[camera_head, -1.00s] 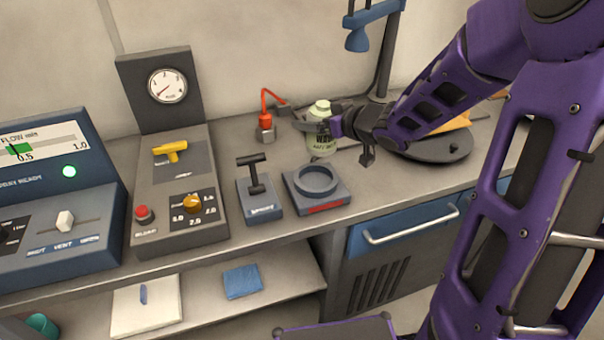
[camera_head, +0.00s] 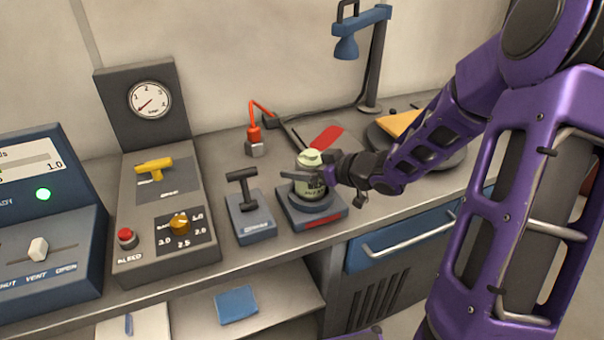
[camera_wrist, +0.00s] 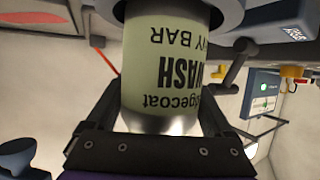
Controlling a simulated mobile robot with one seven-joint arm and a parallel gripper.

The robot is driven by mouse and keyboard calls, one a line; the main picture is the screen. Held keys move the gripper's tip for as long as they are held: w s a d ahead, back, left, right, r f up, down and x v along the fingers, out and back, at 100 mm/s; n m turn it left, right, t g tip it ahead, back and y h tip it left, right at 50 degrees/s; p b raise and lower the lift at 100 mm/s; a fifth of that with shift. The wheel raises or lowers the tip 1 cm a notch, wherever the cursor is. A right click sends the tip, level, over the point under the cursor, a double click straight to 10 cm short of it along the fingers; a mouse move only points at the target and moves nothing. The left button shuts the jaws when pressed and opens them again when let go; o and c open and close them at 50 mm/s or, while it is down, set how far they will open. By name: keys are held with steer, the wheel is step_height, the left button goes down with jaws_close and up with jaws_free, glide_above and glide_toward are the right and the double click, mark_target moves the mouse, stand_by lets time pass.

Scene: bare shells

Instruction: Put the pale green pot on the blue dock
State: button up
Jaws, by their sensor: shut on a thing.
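The pale green pot (camera_head: 308,161), with dark lettering, is upright between the fingers of my gripper (camera_head: 313,178). My gripper is shut on its side. The pot stands at the ring on top of the blue dock (camera_head: 292,213), which has a red strip on its front. Its base looks to be within the ring, though the fingers partly hide the join; I cannot tell if it rests fully on the bottom. In the wrist view the pot (camera_wrist: 165,70) fills the middle, upside down in the picture, with the dock's ring (camera_wrist: 228,12) around its base end.
A block with a black T-handle (camera_head: 249,226) stands close left of the dock. A grey gauge panel (camera_head: 133,200) is further left. Behind are a red-topped fitting (camera_head: 254,143), a plate with a red patch (camera_head: 326,137) and a blue lamp (camera_head: 346,48). A round dark base (camera_head: 450,158) lies right.

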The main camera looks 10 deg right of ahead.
steer(key=shift+f, duration=0.4)
steer(key=shift+f, duration=0.1)
steer(key=o, duration=1.5)
steer(key=shift+f, duration=0.1)
steer(key=shift+s+d+r, duration=0.1)
steer(key=shift+r, duration=0.2)
steer(key=p+v, duration=0.3)
steer(key=v, duration=0.8)
steer(key=shift+s+d, duration=0.2)
steer(key=shift+s, duration=0.1)
